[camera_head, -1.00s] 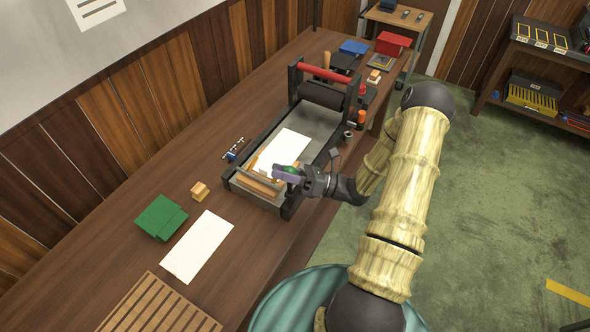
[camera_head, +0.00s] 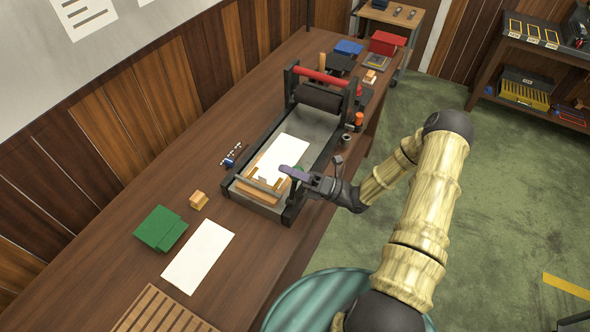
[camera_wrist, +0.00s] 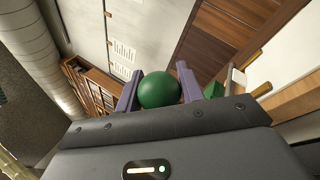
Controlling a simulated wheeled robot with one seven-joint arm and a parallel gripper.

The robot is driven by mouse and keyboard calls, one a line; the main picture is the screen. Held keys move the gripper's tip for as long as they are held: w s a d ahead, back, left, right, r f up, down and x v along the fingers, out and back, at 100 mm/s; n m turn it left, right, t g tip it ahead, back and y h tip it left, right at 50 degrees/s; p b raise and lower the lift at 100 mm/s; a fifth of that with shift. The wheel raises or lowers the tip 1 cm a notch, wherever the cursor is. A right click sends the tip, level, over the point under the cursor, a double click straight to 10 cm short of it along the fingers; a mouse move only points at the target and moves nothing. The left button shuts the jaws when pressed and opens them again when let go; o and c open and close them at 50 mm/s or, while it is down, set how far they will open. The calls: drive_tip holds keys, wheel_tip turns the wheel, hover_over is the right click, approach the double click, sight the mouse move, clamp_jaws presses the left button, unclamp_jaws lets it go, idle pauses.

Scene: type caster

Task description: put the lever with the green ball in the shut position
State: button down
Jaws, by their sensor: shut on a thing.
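The green ball (camera_wrist: 160,90) sits between the two purple fingers of my gripper (camera_wrist: 158,88) in the wrist view, and the fingers are shut on it. In the head view, my gripper (camera_head: 293,172) is at the near right corner of the press bed. A white sheet and wooden strips (camera_head: 262,190) lie on the bed.
The press stands on a long brown table (camera_head: 225,150). An orange-topped item (camera_head: 359,119) stands right of the press. The floor on the right is open.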

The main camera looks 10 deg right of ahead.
drive_tip(key=shift+d+f, duration=0.1)
drive_tip(key=shift+f, duration=0.1)
drive_tip(key=c, duration=1.1)
unclamp_jaws()
drive_tip(key=shift+o, duration=1)
drive_tip(key=shift+r, duration=0.1)
drive_tip(key=b+v, duration=0.5)
drive_tip(key=v, duration=1.2)
drive_tip(key=shift+s+d, duration=0.15)
drive_tip(key=shift+s, duration=0.05)
